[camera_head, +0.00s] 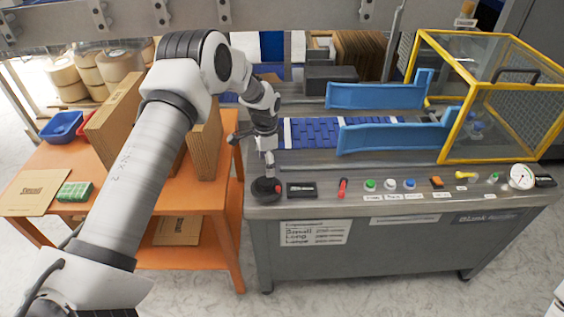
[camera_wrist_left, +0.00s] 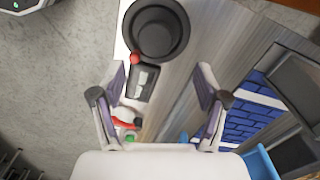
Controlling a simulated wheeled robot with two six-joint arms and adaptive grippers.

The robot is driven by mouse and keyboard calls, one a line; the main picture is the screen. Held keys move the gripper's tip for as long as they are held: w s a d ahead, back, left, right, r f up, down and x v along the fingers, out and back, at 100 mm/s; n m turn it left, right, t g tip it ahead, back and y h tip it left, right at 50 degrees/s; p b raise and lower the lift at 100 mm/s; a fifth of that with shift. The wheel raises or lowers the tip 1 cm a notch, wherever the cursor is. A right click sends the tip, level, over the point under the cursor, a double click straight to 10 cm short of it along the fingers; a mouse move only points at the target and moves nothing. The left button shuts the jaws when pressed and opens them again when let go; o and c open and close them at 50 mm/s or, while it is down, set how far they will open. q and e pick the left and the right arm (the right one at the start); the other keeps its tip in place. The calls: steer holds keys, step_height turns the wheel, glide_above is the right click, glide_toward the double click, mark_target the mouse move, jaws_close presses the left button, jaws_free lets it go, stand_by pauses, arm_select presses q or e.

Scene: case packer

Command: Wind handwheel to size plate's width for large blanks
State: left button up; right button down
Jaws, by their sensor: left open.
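The handwheel (camera_head: 266,190) is a dark round wheel with a small red knob at the near left corner of the machine top. In the left wrist view the handwheel (camera_wrist_left: 157,30) lies beyond the fingertips, with its red knob (camera_wrist_left: 135,58) on the near edge. My left gripper (camera_head: 268,163) is above the wheel, pointing down. Its two fingers are spread and empty in the left wrist view (camera_wrist_left: 162,80), apart from the wheel. The size plate (camera_head: 315,233) on the machine front lists Small, Long and Large; its figures are too small to read. My right gripper is not seen.
A black readout (camera_head: 301,190) sits right of the wheel, followed by a red lever (camera_head: 343,187) and several coloured buttons. Blue guides (camera_head: 390,136) flank the belt (camera_head: 310,134). A yellow-framed guard (camera_head: 500,105) stands right. An orange table (camera_head: 150,190) with cardboard stands left.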

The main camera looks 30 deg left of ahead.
mark_target(265, 181)
arm_select(q)
steer(key=shift+w+f, duration=0.35)
steer(key=shift+w, duration=0.5)
steer(key=shift+s+f, duration=0.15)
steer(key=shift+f, duration=0.15)
steer(key=s, duration=0.1)
steer(key=s+f+p, duration=0.1)
steer(key=s, duration=0.1)
steer(key=s+f, duration=0.1)
steer(key=shift+s+f, duration=0.1)
steer(key=shift+s, duration=0.1)
steer(key=w+f, duration=0.1)
steer(key=f, duration=0.1)
steer(key=w+f, duration=0.1)
steer(key=shift+w+f+p, duration=0.2)
steer(key=shift+f+p, duration=0.1)
steer(key=shift+f, duration=0.1)
steer(key=shift+s+r, duration=0.3)
steer(key=shift+r, duration=0.1)
steer(key=shift+c, duration=1.3)
steer(key=shift+s+r, duration=0.15)
steer(key=shift+s, duration=0.05)
steer(key=c, duration=0.9)
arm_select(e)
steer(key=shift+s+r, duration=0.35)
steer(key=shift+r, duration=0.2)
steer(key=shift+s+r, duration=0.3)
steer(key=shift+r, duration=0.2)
